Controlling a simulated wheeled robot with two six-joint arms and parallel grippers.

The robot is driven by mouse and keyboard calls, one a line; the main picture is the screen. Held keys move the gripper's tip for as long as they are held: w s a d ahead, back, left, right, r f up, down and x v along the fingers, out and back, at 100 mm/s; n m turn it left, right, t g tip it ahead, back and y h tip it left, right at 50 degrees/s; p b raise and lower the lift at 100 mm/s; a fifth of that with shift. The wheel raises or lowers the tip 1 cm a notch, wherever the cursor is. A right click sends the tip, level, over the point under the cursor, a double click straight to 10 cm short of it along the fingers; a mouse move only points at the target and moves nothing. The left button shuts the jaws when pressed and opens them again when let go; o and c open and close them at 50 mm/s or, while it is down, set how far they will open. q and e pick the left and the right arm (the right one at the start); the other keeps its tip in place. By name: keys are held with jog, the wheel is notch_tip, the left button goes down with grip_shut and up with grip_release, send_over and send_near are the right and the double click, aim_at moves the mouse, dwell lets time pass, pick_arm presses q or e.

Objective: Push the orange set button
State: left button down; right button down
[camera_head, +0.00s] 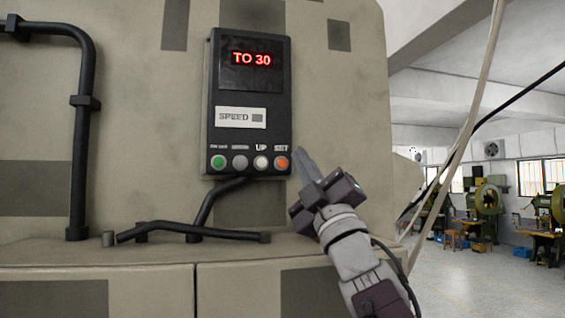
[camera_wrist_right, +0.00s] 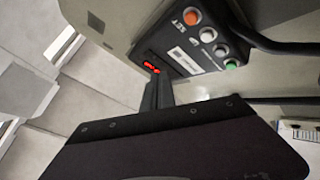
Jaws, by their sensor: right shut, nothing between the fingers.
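The orange set button (camera_head: 282,163) is at the right end of the button row on a black control box (camera_head: 284,95). It also shows near the top of the right wrist view (camera_wrist_right: 192,16). The box display (camera_head: 251,60) reads "TO 30" in red. My right gripper (camera_head: 302,155) is shut and empty. Its fingertips are just right of the orange button in the head view, near the box's lower right edge. I cannot tell whether they touch the box. In the wrist view the shut fingers (camera_wrist_right: 158,85) appear below the button. My left gripper is not in view.
Green (camera_head: 218,162), grey (camera_head: 240,162) and white (camera_head: 261,162) buttons sit left of the orange one. Black pipes (camera_head: 80,130) run along the beige machine (camera_head: 150,100). A cable hangs at the right. Other machines (camera_head: 487,205) stand far behind at the right.

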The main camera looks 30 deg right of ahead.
aim_at(282, 163)
jog(key=w+d+p, duration=0.2)
jog(key=w+p, duration=0.1)
jog(key=w, duration=0.7)
jog(key=shift+f, duration=0.2)
jog(key=shift+s, duration=0.15)
jog(key=shift+w+d, duration=0.1)
jog(key=shift+w, duration=0.1)
jog(key=shift+s, duration=0.15)
dwell(0.3)
dwell(0.9)
jog(key=shift+w+d, duration=0.1)
jog(key=shift+w, duration=0.4)
